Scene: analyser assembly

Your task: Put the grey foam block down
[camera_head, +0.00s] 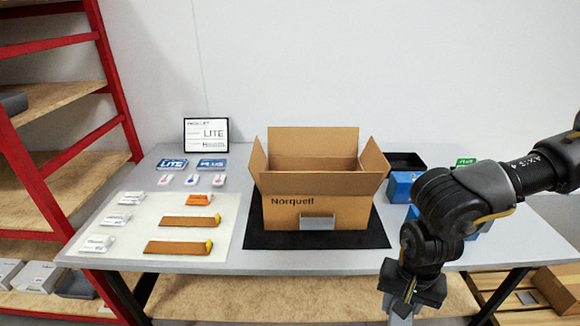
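A small light grey block (317,221), which looks like the grey foam block, sits on the black mat (280,240) against the front of the open cardboard box (290,212). My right gripper (402,308) hangs pointing down at the table's front edge, to the right of the grey block and apart from it. Its fingertips are cut off by the bottom of the picture. A pale grey bit shows there, and I cannot tell whether it is finger or something held. My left gripper is not in view.
A white mat (222,240) at left holds orange-brown strips (185,248) and small white packs. Blue boxes (401,187) and a black tray (405,160) stand at right, partly behind my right arm. A framed sign (206,134) stands at the back. A red shelf rack is at left.

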